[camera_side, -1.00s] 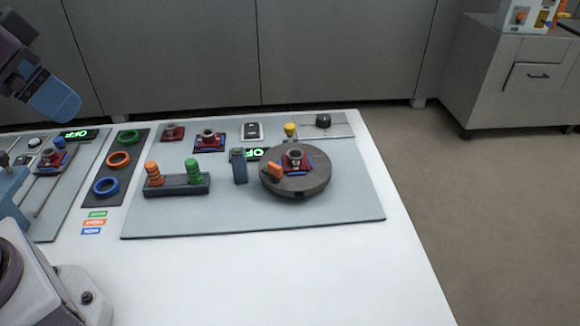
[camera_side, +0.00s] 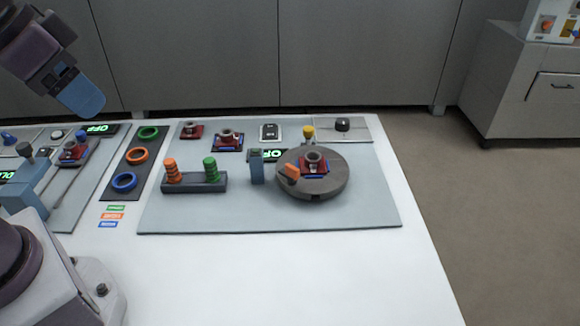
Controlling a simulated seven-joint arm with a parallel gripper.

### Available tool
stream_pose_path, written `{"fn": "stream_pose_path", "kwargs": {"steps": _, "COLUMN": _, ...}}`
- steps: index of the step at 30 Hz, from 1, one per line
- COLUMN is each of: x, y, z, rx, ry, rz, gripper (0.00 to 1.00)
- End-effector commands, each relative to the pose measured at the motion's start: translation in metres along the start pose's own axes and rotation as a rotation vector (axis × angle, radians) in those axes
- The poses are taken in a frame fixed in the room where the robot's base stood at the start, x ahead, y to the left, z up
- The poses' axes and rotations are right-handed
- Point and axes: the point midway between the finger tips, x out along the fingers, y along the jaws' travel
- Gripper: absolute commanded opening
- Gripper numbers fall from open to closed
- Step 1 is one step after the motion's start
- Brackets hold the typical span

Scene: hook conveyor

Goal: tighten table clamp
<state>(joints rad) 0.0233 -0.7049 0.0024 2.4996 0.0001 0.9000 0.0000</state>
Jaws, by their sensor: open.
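A grey round table (camera_side: 325,185) stands on the right part of the grey mat. An orange clamp piece (camera_side: 290,173) sits at its left edge, beside a red and blue block with a grey ring (camera_side: 314,162). I cannot tell how tight the clamp is. My gripper (camera_side: 82,97) is at the upper left, high above the work and well away from the round table. Its blue finger end points down to the right. It is open, and nothing shows in it.
A blue-grey post (camera_side: 256,166) stands just left of the round table. A rack (camera_side: 195,184) with orange and green ring stacks is further left. A yellow-topped knob (camera_side: 308,132) is behind the table. The white table front is clear.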

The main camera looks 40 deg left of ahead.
Motion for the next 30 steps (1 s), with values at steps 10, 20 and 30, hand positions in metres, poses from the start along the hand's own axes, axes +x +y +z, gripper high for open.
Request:
{"fn": "stream_pose_path", "kwargs": {"steps": 10, "x": 0.064, "y": 0.016, "z": -0.059, "rx": -0.083, "ry": -0.272, "rz": 0.05, "gripper": 0.38}}
{"fn": "stream_pose_path", "kwargs": {"steps": 20, "x": 0.165, "y": 0.035, "z": -0.131, "rx": -0.508, "ry": -0.443, "rz": -0.074, "gripper": 0.38}}
{"fn": "stream_pose_path", "kwargs": {"steps": 30, "x": 0.271, "y": 0.06, "z": -0.183, "rx": -1.086, "ry": -0.425, "rz": -0.304, "gripper": 0.38}}
